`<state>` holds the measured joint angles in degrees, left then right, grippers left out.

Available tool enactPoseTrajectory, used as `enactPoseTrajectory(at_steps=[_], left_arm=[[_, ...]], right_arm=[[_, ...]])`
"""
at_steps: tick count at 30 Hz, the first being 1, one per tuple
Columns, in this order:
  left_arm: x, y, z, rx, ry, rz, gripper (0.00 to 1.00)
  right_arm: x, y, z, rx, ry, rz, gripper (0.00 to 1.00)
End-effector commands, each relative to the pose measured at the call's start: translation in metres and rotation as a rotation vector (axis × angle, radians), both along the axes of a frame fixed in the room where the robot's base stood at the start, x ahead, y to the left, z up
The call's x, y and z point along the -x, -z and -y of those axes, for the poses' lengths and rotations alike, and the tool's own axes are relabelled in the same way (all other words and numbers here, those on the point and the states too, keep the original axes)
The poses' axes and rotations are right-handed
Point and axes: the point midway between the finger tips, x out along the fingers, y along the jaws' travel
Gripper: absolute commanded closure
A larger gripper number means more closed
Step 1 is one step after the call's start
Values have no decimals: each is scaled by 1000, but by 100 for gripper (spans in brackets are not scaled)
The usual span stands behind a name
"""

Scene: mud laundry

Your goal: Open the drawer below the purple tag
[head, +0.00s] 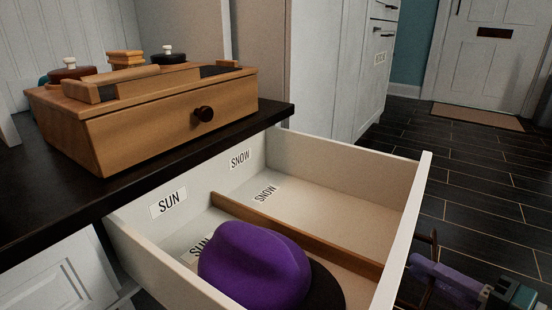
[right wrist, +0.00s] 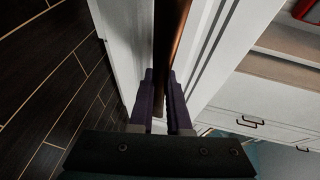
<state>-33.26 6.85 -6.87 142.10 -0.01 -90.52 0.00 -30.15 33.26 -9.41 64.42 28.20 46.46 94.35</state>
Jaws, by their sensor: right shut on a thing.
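A white drawer (head: 425,190) stands pulled out below the dark counter, with its inside showing. A brown divider (head: 300,232) splits it. My right gripper (head: 416,262) is at the outer side of the drawer front, at the lower right of the head view. In the right wrist view its purple fingers (right wrist: 160,85) are shut on a dark bronze bar handle (right wrist: 175,35), which runs along the white front. The handle also shows in the head view (head: 434,243). I see no purple tag. My left gripper is out of view.
A purple hat (head: 255,262) lies in the drawer's near compartment. Labels read SUN (head: 168,203) and SNOW (head: 241,158). A wooden box (head: 170,125) with a round knob sits on the counter (head: 60,200). Dark floor is clear towards the white door (head: 490,65) and mat (head: 478,117).

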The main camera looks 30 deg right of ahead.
Motion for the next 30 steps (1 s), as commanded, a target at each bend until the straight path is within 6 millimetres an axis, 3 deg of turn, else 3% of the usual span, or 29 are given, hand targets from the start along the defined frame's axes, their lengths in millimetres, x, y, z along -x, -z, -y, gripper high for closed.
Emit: enactPoseTrajectory(at_steps=[10,11,19,26,30], left_arm=[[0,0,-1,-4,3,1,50],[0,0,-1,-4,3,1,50],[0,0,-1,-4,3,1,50],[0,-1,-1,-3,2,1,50],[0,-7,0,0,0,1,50]], right_arm=[[0,-1,0,0,0,5,100],[0,-1,0,0,0,5,84],[1,-1,0,0,0,2,55],[1,0,0,0,0,1,55],[14,-3,0,0,0,-4,55]])
